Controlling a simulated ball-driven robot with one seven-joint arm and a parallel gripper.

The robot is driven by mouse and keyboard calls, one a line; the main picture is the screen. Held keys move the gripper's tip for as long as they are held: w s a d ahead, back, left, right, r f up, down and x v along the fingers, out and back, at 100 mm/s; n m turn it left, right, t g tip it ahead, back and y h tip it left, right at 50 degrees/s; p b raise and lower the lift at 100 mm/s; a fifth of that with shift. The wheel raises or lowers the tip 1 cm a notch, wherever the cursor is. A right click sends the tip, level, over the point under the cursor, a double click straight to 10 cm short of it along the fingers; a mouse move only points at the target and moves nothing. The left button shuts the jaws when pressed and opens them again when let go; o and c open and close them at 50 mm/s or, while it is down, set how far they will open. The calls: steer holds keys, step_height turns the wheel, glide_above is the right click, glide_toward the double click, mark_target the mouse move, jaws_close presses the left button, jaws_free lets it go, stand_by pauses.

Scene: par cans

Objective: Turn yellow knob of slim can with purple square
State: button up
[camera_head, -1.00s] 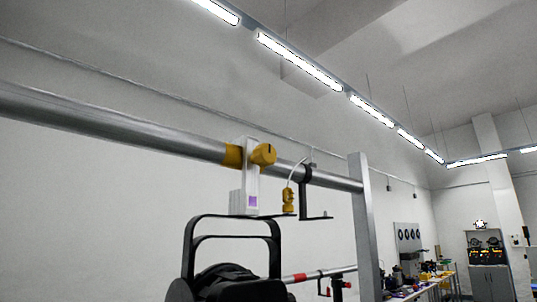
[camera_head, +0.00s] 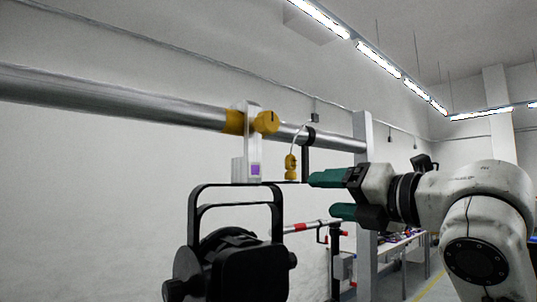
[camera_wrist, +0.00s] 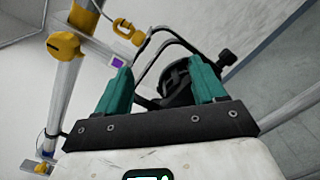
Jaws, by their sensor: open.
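The slim can is a black fixture (camera_head: 236,262) with a black yoke, hanging from a silver pipe by a white clamp (camera_head: 247,165). A purple square (camera_head: 255,170) is on the clamp's lower part. A yellow knob (camera_head: 267,122) sticks out at the clamp's upper right, near the pipe. The wrist view also shows a yellow knob (camera_wrist: 64,46), the purple square (camera_wrist: 117,61) and the dark can (camera_wrist: 176,78). My gripper (camera_head: 329,196), with green fingers, is open and empty, right of the can and below the knob's height. In the wrist view my fingers (camera_wrist: 163,92) stand apart.
The silver pipe (camera_head: 110,97) runs across to a grey upright post (camera_head: 363,190). A yellow carabiner (camera_head: 290,166) on a cable hangs right of the clamp, near a black hook (camera_head: 306,155). A red-banded bar (camera_head: 300,227) lies farther back. The left side is open before a white wall.

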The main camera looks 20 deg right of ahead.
mark_target(272, 120)
steer(key=s+a+r+n+p, duration=0.1)
steer(key=s+a+r+n, duration=0.15)
steer(key=r+n, duration=0.3)
steer(key=s+a+r+n+p, duration=0.1)
steer(key=s+a+r+n, duration=0.15)
steer(key=r+n, duration=0.35)
steer(key=shift+y, duration=0.4)
steer(key=p+x, duration=0.1)
steer(key=x, duration=0.2)
steer(key=p+x, duration=0.1)
steer(key=x, duration=0.3)
steer(key=a+p+x, duration=0.1)
steer(key=x, duration=0.3)
steer(key=shift+a+r, duration=0.15)
steer(key=shift+r, duration=0.25)
steer(key=c, duration=1)
